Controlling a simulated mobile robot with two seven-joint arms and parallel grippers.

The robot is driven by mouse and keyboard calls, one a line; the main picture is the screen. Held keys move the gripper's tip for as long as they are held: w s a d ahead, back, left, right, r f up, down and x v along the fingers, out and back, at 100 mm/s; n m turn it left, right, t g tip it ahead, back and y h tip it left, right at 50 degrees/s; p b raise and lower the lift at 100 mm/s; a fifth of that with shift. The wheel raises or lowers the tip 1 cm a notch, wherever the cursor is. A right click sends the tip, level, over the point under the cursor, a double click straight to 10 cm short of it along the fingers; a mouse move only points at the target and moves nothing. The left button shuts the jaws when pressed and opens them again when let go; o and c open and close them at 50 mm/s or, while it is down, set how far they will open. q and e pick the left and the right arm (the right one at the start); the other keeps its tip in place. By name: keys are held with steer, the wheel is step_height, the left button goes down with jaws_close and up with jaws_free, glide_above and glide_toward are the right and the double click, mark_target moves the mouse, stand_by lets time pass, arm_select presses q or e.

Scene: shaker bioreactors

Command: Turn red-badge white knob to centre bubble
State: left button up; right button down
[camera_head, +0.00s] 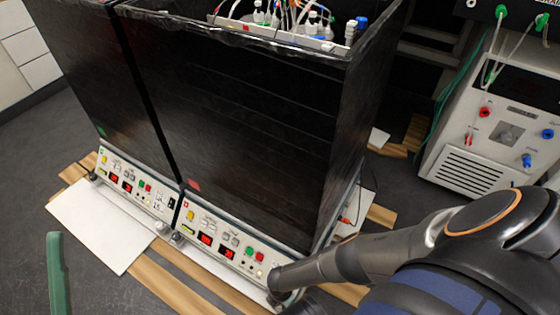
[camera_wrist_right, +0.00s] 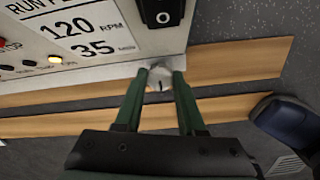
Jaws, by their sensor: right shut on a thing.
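The white knob (camera_wrist_right: 161,76) sits at the lower front edge of the shaker, below a black rocker switch in the right wrist view. My right gripper (camera_wrist_right: 160,80) has its two green fingers on either side of the knob, shut on it. In the head view my right arm reaches the near right corner of the right-hand shaker (camera_head: 225,240), and its gripper and the knob are mostly hidden there. A red badge (camera_head: 194,185) marks this shaker's black housing. I cannot make out the bubble. A green finger-like part (camera_head: 57,275), apparently of my left gripper, shows at the lower left.
The left shaker (camera_head: 130,182) stands close beside the right one. White boards (camera_head: 100,228) and wooden strips (camera_head: 168,288) lie on the dark floor in front. A white instrument (camera_head: 490,125) with coloured sockets stands at the right. Open floor shows at the lower left.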

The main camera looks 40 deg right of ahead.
steer(key=shift+m, duration=2.4)
steer(key=c, duration=0.5)
jaws_free()
steer(key=shift+w, duration=0.1)
